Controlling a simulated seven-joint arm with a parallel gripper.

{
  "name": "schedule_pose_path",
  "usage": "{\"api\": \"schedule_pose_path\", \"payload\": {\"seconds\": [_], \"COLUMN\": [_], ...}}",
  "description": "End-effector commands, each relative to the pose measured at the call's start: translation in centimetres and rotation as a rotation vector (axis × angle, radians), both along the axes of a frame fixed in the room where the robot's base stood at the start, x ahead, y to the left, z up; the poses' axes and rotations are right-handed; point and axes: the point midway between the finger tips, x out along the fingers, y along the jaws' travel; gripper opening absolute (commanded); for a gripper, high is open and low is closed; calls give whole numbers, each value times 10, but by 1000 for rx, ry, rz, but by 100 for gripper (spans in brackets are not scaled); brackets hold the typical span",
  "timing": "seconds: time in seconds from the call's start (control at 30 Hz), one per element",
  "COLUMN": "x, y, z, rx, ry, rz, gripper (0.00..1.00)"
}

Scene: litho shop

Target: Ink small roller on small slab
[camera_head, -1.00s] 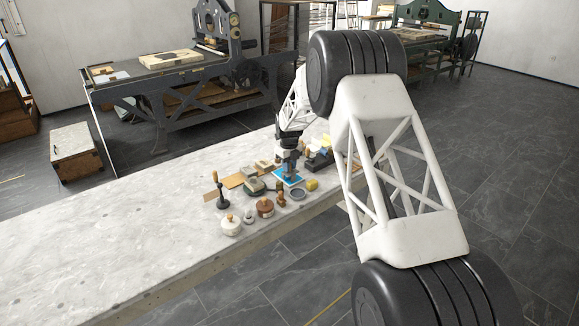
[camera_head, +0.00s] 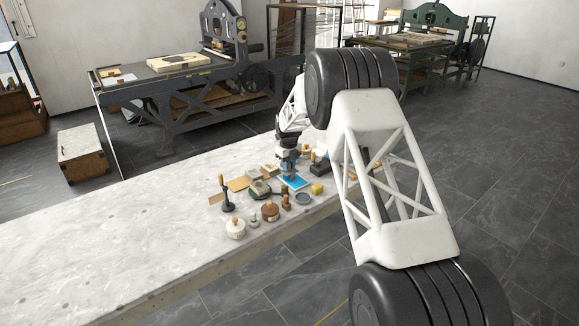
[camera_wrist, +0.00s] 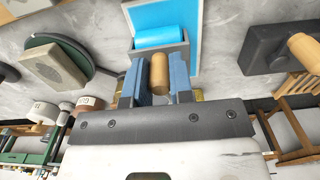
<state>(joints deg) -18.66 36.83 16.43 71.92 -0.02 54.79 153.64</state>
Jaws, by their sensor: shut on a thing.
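My gripper (camera_wrist: 155,82) is shut on the wooden handle (camera_wrist: 160,72) of the small roller. In the wrist view the roller (camera_wrist: 160,38) is a bright blue cylinder in a grey frame beyond the fingertips. The small slab (camera_wrist: 185,10) is a flat blue rectangle behind the roller. In the head view the slab (camera_head: 298,183) lies on the pale stone table, and my gripper (camera_head: 287,166) is over its left part. The roller is too small there to tell whether it touches the slab.
A dark green disc (camera_wrist: 88,48) with a stone block (camera_wrist: 55,68) lies left of the slab. A dark block with a wooden handle (camera_wrist: 275,50) is to the right. A brown lidded pot (camera_head: 270,212) and a white one (camera_head: 235,229) stand nearer. The table's left half is clear.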

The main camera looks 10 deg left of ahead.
Motion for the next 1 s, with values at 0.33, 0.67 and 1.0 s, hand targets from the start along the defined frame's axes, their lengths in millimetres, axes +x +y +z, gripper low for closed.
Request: {"api": "schedule_pose_path", "payload": {"seconds": [0.33, 0.67, 1.0], "x": [19, 20, 20], "y": [18, 19, 19], "z": [-2, -3, 12], "rx": [-1, -1, 1], "ry": [1, 2, -1], "rz": [0, 0, 0], "gripper": [0, 0, 0]}}
